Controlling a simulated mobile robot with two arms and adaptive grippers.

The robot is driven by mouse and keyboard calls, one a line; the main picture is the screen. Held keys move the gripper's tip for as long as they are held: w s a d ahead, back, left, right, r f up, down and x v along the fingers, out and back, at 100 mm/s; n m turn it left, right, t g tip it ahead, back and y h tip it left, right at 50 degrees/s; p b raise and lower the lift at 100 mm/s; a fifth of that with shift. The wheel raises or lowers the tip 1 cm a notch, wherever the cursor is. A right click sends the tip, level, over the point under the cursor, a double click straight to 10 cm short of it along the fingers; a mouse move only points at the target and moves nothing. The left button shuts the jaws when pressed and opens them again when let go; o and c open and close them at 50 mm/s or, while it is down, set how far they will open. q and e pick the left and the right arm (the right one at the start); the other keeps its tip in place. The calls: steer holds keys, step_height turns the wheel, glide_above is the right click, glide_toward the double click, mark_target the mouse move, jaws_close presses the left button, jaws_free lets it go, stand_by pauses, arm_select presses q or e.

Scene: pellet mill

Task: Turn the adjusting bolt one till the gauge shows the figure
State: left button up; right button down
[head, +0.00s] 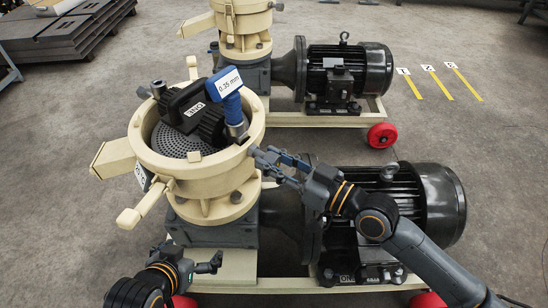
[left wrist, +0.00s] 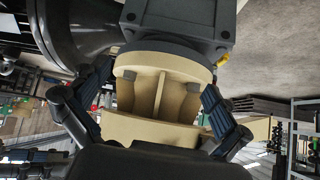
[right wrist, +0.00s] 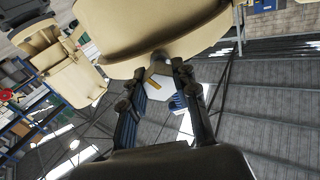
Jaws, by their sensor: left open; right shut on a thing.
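The near pellet mill's cream bowl (head: 205,172) holds a black roller assembly (head: 188,108) over a perforated die (head: 175,140). A blue gauge (head: 226,88) stands at the bowl's right side, tilted; its white label seems to read 0.25 mm, though the digits are small. My right gripper (head: 272,165) is at the outer right of the rim, shut on what looks like the adjusting bolt (right wrist: 158,56), a small dark part under the bowl's edge in the right wrist view; the fingers mostly hide it. My left gripper (head: 212,263) is open and empty, low in front of the mill.
The near motor (head: 390,200) lies under and behind my right arm. A second mill with its motor (head: 345,75) stands behind. A discharge chute (head: 112,158) and a handle (head: 140,205) stick out of the bowl. Open floor lies to the right, with numbered yellow strips (head: 436,82).

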steer(key=m+p, duration=0.1)
steer(key=m, duration=0.3)
steer(key=shift+m, duration=0.3)
arm_select(q)
steer(key=s+a+f+g, duration=0.1)
steer(key=s+g, duration=0.1)
steer(key=s, duration=0.2)
steer(key=s+a+f+g+y, duration=0.1)
steer(key=s+a+f+g, duration=0.1)
steer(key=s, duration=0.3)
steer(key=shift+g, duration=0.5)
arm_select(e)
steer(key=c, duration=1)
jaws_free()
arm_select(q)
steer(key=shift+f, duration=0.1)
arm_select(e)
steer(key=shift+d, duration=0.1)
steer(key=v, duration=1.1)
steer(key=shift+s+d, duration=0.25)
steer(key=shift+d, duration=0.1)
